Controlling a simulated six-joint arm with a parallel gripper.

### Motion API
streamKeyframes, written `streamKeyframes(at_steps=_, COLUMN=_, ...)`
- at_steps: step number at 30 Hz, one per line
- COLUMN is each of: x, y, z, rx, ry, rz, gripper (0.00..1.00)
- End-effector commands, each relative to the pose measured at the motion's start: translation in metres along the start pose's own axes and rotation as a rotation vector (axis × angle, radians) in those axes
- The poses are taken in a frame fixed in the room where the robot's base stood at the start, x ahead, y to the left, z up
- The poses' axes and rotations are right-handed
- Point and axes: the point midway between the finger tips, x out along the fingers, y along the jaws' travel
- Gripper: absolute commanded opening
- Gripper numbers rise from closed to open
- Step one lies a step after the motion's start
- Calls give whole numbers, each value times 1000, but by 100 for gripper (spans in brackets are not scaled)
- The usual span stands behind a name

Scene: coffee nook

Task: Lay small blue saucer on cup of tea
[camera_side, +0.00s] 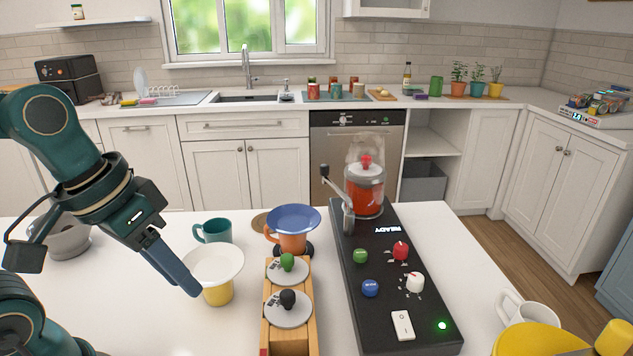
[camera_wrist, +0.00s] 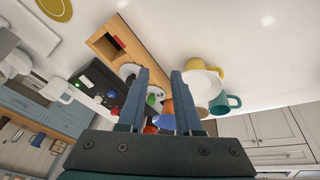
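A small blue saucer (camera_side: 293,216) rests on top of an orange cup (camera_side: 291,243) in the side view, slightly tilted. In the wrist view the blue saucer (camera_wrist: 165,121) shows partly between the fingers. A white saucer (camera_side: 213,261) lies on a yellow cup (camera_side: 218,294), left of the orange cup. A teal cup (camera_side: 215,230) stands behind them with no saucer on it. I cannot tell which cup holds tea. My gripper (camera_side: 193,289) points down beside the white saucer's left edge. In the wrist view its fingers (camera_wrist: 159,72) are apart with nothing held.
A wooden rack (camera_side: 309,330) with green and black knobbed lids stands in front of the orange cup. A black control box (camera_side: 383,310) with knobs and a red-filled jar (camera_side: 365,195) stands to the right. A white mug (camera_side: 520,308) is far right. The table's front left is clear.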

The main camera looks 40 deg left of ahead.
Motion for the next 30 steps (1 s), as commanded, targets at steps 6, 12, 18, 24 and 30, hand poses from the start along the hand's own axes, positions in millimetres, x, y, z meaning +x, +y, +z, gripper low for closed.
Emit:
streamKeyframes(at_steps=6, x=-11, y=-1, z=3, rx=142, ry=156, rz=-61, gripper=34)
streamKeyframes(at_steps=12, x=-12, y=-2, z=3, rx=156, ry=175, rz=-69, gripper=34)
streamKeyframes(at_steps=18, x=-12, y=-2, z=2, rx=154, ry=173, rz=-68, gripper=34)
streamKeyframes(at_steps=24, x=-12, y=-2, z=2, rx=154, ry=172, rz=-68, gripper=34)
streamKeyframes(at_steps=30, x=-12, y=-2, z=2, rx=154, ry=172, rz=-68, gripper=34)
